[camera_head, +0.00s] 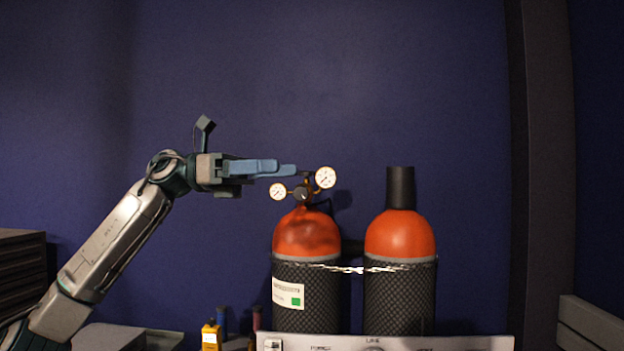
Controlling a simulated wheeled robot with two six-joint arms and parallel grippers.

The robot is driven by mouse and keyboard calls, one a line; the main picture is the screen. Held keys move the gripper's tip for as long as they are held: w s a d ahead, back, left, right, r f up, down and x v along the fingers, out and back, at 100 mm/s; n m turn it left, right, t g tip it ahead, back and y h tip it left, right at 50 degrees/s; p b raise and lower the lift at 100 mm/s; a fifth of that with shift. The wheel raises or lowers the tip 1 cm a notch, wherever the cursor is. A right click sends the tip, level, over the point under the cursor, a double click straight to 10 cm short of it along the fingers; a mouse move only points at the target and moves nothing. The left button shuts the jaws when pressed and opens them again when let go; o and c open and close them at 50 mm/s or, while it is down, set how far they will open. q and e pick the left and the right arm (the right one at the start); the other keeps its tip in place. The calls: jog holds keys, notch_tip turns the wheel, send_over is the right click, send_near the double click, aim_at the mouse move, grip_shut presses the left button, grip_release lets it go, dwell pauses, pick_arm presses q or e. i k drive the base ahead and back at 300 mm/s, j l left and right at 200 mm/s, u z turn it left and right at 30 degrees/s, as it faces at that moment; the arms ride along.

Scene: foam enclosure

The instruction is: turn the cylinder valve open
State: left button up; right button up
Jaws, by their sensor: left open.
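Two gas cylinders with orange-red tops and dark patterned bodies stand side by side. The left cylinder (307,235) carries a regulator with a dark knob (300,193) and two round white gauges, a lower left one (278,191) and a higher right one (325,178). The right cylinder (400,237) has a tall black cap (400,188). My left gripper (290,171), with blue fingers, is open and points right. Its fingertips appear just above the knob, between the gauges in the picture; I cannot tell if they touch. The cylinder valve itself is not clearly distinguishable. My right gripper is not in view.
A chain (350,268) runs across both cylinders. A pale labelled panel (390,343) crosses in front of their bases. A small yellow device (211,337) stands lower left. Dark drawers (22,275) are at the far left.

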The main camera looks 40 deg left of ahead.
aim_at(306, 174)
jog(key=i+j, duration=0.25)
jog(key=j, duration=0.2)
jog(key=i+j, duration=0.3)
jog(key=j, duration=0.15)
jog(key=i+j, duration=0.25)
jog(key=j, duration=0.2)
jog(key=i+j, duration=0.25)
jog(key=j, duration=0.2)
jog(key=i+j, duration=0.25)
jog(key=j, duration=0.2)
